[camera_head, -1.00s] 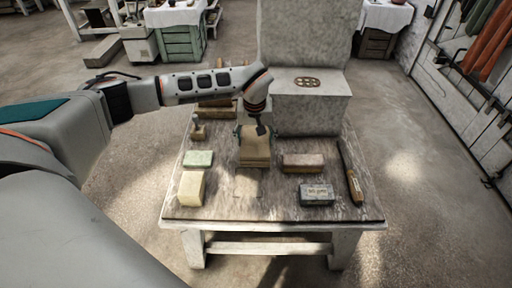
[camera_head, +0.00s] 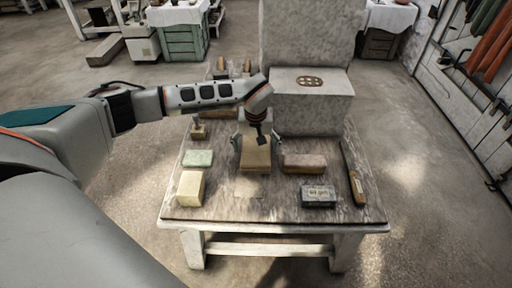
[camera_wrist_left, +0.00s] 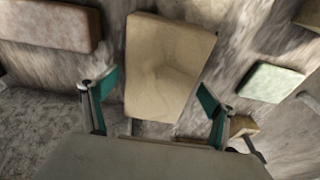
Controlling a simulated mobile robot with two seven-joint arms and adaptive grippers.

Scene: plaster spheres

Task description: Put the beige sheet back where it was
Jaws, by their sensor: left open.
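The beige sheet (camera_head: 256,153) lies on top of a beige stack near the middle of the work table (camera_head: 240,212). In the left wrist view the sheet (camera_wrist_left: 170,62) shows as a slightly creased beige rectangle. I cannot tell its edge from the stack under it. My left gripper (camera_head: 255,143) is open above the stack's far end. In the left wrist view its green-padded fingers (camera_wrist_left: 157,87) stand wide apart, one on each side of the beige rectangle, with gaps between. My right gripper is not in view.
A pale green block (camera_head: 198,158) and a cream block (camera_head: 190,188) lie left of the stack. A brownish block (camera_head: 305,162), a dark box (camera_head: 318,196) and a wooden-handled tool (camera_head: 355,186) lie right. A large stone block (camera_head: 312,112) stands behind.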

